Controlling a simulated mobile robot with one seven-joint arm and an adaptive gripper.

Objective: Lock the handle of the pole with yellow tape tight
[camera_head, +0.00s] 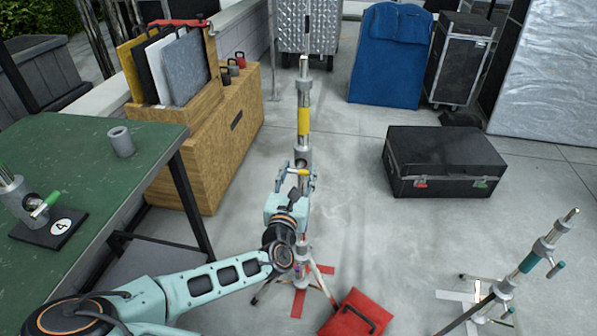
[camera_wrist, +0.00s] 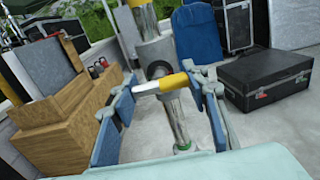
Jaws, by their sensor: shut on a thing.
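The pole with yellow tape (camera_head: 303,122) stands upright on a tripod base in the middle of the head view. In the wrist view its grey collar (camera_wrist: 156,52) is just beyond my fingers. The handle (camera_wrist: 172,83), yellow with a pale end, lies crosswise between my fingertips. My gripper (camera_head: 296,181) is at the pole just below the tape. The head view hides most of the handle behind the gripper.
A green table (camera_head: 85,150) is at left, beside a wooden cabinet (camera_head: 228,125). A red case (camera_head: 357,314) lies near the tripod. A black case (camera_head: 445,160) and another pole with teal tape (camera_head: 530,262) stand right. Floor between them is clear.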

